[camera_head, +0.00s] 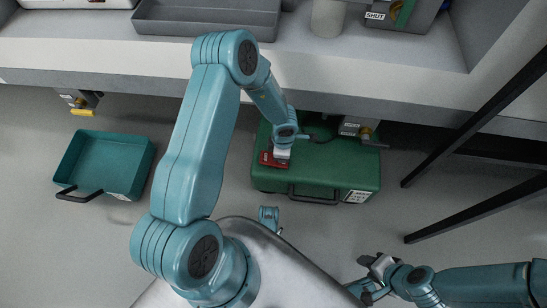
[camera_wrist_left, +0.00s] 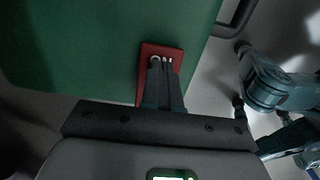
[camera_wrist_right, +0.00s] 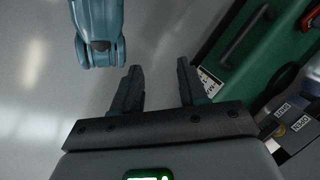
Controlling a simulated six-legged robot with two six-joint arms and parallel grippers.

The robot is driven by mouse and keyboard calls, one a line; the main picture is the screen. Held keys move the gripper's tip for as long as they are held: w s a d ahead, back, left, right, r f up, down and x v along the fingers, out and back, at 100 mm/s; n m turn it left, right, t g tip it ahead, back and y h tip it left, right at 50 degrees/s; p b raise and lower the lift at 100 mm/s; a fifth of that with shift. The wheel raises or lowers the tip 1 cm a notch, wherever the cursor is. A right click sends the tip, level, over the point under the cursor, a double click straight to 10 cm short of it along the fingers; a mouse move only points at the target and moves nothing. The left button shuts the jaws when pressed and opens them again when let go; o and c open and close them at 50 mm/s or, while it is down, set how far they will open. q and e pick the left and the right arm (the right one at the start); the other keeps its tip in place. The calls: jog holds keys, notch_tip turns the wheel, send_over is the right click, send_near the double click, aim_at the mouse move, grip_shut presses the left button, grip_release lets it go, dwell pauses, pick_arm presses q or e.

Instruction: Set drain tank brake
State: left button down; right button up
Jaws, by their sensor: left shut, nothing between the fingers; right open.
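The green drain tank (camera_head: 335,165) stands on the floor below the counter, with a black handle on its front side. A small red brake plate (camera_head: 266,158) sits on its top near the left end. The left wrist view shows the red plate (camera_wrist_left: 147,52) with small white marks, partly hidden by my fingers. My left gripper (camera_head: 281,154) is shut and empty, its tips (camera_wrist_left: 160,66) over the plate; I cannot tell whether they touch it. My right gripper (camera_head: 372,264) is open and empty, in front of the tank's right end; the tank (camera_wrist_right: 265,45) also shows in the right wrist view.
A teal open bin (camera_head: 105,163) with a black handle is on the floor at left. A yellow-handled valve (camera_head: 82,110) hangs under the counter (camera_head: 110,55). Another valve (camera_head: 368,135) is above the tank. Black bars (camera_head: 480,120) stand at right. Floor between bin and tank is clear.

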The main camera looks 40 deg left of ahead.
pick_arm(q)
jog(key=shift+r+p, duration=0.35)
jog(key=shift+p, duration=0.05)
notch_tip(320, 180, up, 4)
jog(key=p, duration=0.4)
jog(key=shift+f+p, duration=0.1)
jog(key=shift+p, duration=0.25)
notch_tip(320, 180, up, 2)
jog(key=p, duration=0.3)
jog(key=shift+r, duration=0.25)
pick_arm(e)
notch_tip(320, 180, up, 8)
jog(key=s+a, duration=0.1)
jog(key=shift+s+n+g, duration=0.25)
jog(key=shift+n+g, duration=0.05)
jog(key=shift+a, duration=0.1)
